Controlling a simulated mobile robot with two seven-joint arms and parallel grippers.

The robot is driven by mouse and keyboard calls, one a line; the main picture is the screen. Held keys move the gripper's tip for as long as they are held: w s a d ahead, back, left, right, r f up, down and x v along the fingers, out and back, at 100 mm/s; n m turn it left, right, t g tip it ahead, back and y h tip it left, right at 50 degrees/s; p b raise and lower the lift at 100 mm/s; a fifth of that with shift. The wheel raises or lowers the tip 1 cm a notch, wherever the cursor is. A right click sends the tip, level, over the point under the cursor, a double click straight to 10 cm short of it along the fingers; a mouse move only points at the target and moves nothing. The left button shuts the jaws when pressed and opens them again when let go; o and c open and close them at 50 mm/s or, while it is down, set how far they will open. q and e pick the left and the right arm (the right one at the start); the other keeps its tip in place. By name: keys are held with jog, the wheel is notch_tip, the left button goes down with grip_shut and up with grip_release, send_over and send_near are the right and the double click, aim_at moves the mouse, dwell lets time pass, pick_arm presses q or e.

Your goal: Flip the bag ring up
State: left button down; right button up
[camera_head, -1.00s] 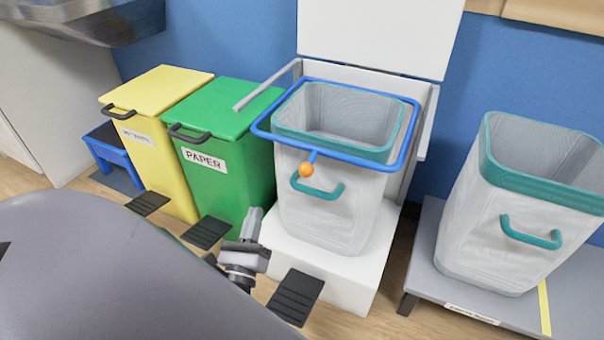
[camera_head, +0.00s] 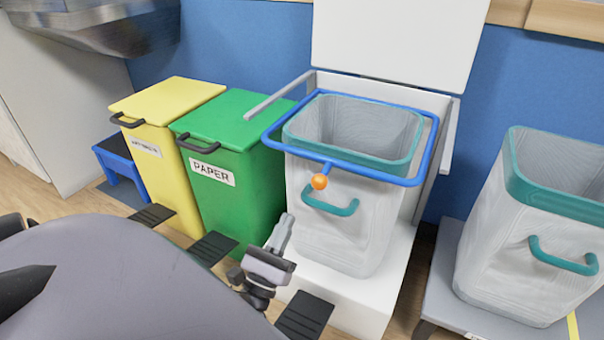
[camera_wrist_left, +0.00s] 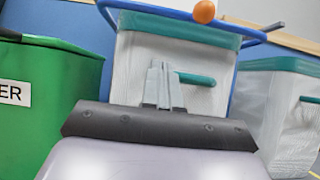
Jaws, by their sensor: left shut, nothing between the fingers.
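The blue bag ring (camera_head: 427,140) lies roughly level around the top of a white bag with a teal rim (camera_head: 300,140) in the open bin. An orange ball (camera_head: 319,181) sits on a short blue stem at the ring's front. It also shows at the top of the left wrist view (camera_wrist_left: 204,11). My left gripper (camera_head: 286,218) is shut and empty, below and left of the ball, in front of the bag. In the left wrist view its fingertips (camera_wrist_left: 160,66) point up at the bag near its teal handle (camera_wrist_left: 196,79). My right gripper is not in view.
The white lid (camera_head: 395,40) stands open behind the ring. A green paper bin (camera_head: 230,130) and a yellow bin (camera_head: 160,110) stand to the left. A second bag (camera_head: 520,245) stands on a grey platform to the right. Black pedals (camera_head: 305,314) lie in front of the bins.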

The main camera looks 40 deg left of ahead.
pick_arm(q)
jog(key=w+r, duration=0.2)
jog(key=w+a+r, duration=0.1)
jog(key=w+r, duration=0.4)
jog(key=r, duration=0.1)
jog(key=shift+w+a+r, duration=0.25)
jog(key=shift+a, duration=0.15)
